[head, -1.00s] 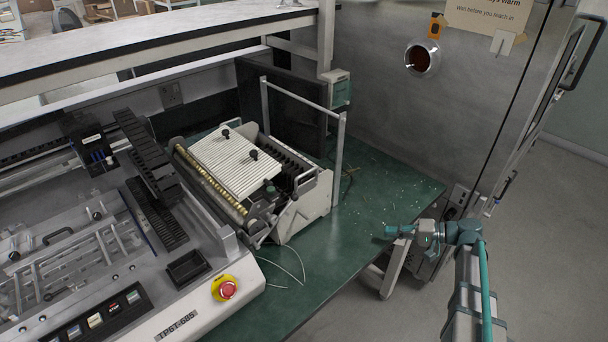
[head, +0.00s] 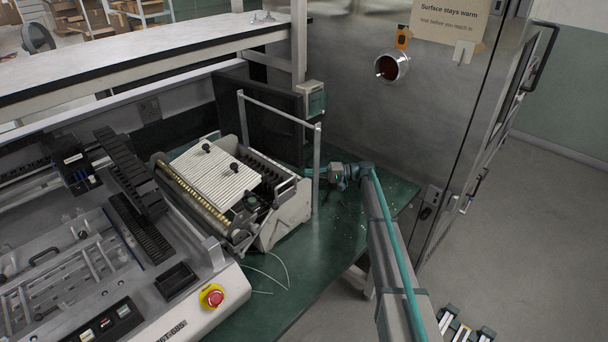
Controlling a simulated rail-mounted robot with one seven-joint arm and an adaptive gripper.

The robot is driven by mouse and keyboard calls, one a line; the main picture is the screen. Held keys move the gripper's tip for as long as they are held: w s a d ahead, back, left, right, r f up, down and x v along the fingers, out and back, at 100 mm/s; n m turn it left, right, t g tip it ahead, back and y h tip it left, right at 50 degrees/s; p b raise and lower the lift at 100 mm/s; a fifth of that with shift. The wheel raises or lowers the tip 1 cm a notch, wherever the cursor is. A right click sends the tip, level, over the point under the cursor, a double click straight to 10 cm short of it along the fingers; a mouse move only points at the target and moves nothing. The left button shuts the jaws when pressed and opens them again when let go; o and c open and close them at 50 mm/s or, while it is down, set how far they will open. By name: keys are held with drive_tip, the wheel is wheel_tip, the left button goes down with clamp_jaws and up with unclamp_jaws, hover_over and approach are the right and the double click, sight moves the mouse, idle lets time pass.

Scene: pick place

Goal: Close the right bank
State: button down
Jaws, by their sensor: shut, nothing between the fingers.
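A boxy unit with white ribbed top plates (head: 203,168) and two black knobs sits on the green bench beside the large machine. A row of dark slots (head: 265,172) runs along its right side, next to a pale end housing (head: 285,218) with a metal handle bar. I cannot tell which part is the right bank or whether it is fully closed. My gripper (head: 311,173) is shut and empty. It is right of the unit, by the right upright of a metal guard frame (head: 317,165). Its fingertips are partly hidden there, and contact is unclear.
The guard frame's top rail (head: 278,108) spans above the unit's far right side. A steel cabinet (head: 360,130) with a round port stands behind. A red stop button (head: 212,297) is on the machine's front. Green bench surface (head: 310,255) is clear near the front, except for thin wires.

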sight(275, 183)
drive_tip(key=a+p, duration=0.1)
drive_tip(key=a, duration=0.4)
drive_tip(key=s+a+p, duration=0.1)
drive_tip(key=a, duration=0.2)
drive_tip(key=shift+r+p, duration=0.1)
drive_tip(key=shift+p, duration=0.2)
drive_tip(key=shift+s+a+p, duration=0.5)
drive_tip(key=shift+s+a, duration=0.25)
drive_tip(key=shift+s, duration=0.2)
drive_tip(key=shift+s+a, duration=0.5)
drive_tip(key=shift+s, duration=0.05)
drive_tip(key=shift+s+a+f, duration=0.1)
drive_tip(key=shift+s+f, duration=0.05)
drive_tip(key=shift+f, duration=0.05)
drive_tip(key=s+a+b, duration=0.2)
drive_tip(key=shift+s, duration=0.3)
drive_tip(key=shift+s+a, duration=0.15)
drive_tip(key=shift+a, duration=0.05)
drive_tip(key=shift+r, duration=0.1)
